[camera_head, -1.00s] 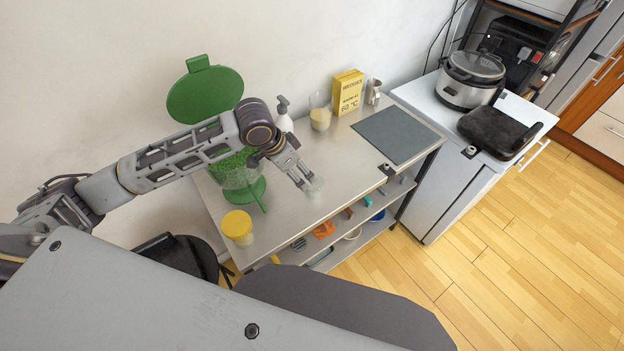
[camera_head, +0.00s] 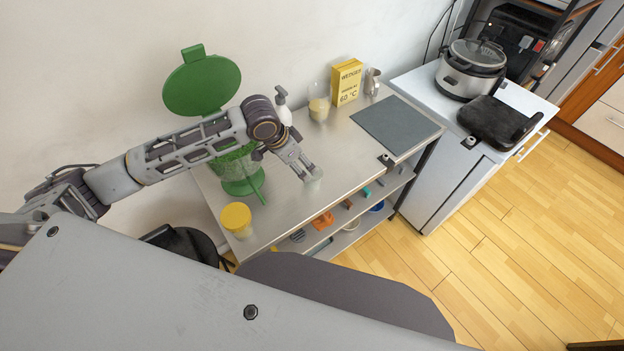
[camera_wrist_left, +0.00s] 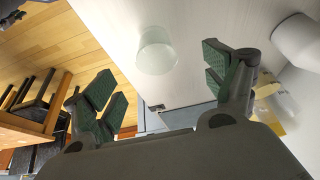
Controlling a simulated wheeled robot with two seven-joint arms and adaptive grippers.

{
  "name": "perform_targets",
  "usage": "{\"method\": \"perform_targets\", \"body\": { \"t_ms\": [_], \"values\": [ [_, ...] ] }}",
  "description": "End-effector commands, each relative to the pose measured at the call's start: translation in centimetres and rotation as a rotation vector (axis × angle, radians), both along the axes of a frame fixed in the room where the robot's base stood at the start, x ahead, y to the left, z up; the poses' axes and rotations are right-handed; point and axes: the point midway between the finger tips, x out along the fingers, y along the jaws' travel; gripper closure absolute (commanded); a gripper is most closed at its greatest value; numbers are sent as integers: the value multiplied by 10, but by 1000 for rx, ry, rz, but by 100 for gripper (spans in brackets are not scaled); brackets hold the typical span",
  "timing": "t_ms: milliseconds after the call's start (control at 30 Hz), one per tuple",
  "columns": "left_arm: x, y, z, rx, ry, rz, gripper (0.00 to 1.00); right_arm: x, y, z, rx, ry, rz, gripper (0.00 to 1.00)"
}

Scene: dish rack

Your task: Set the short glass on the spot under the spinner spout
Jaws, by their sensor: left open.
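The short glass (camera_head: 315,173) is clear and faint on the steel table, right at the fingertips of my left gripper (camera_head: 310,174). In the left wrist view the glass (camera_wrist_left: 156,52) stands beyond and between the two spread green-padded fingers of the gripper (camera_wrist_left: 163,82). The gripper is open and no finger visibly touches the glass. The green spinner (camera_head: 240,184) stands on the table to the left of the glass, its round lid (camera_head: 203,84) raised. My left arm hides part of the spinner. The spot under the spout cannot be made out. My right gripper is out of view.
A yellow-lidded jar (camera_head: 236,218) stands near the table's front left. Behind are a pump bottle (camera_head: 283,108), a glass with beige contents (camera_head: 319,109), a yellow box (camera_head: 346,83) and a metal jug (camera_head: 372,82). A dark mat (camera_head: 396,126) lies to the right.

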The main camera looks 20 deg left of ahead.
Motion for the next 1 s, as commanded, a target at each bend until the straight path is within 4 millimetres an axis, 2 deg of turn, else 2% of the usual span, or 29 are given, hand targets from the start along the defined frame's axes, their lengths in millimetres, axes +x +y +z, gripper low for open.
{"method": "perform_targets", "body": {
  "t_ms": [200, 333, 1000],
  "values": [
    [8, -7, -27, 0, 2, 0, 15, 1, 0, 1, 0, -1, 0, 60],
    [12, -10, -37, 1, 1, -1, 15, 1, 0, 2, 0, -2, 0, 60],
    [16, -17, -50, 0, 1, -1, 15, 2, 4, 4, 4, -2, -2, 60]
  ]
}}
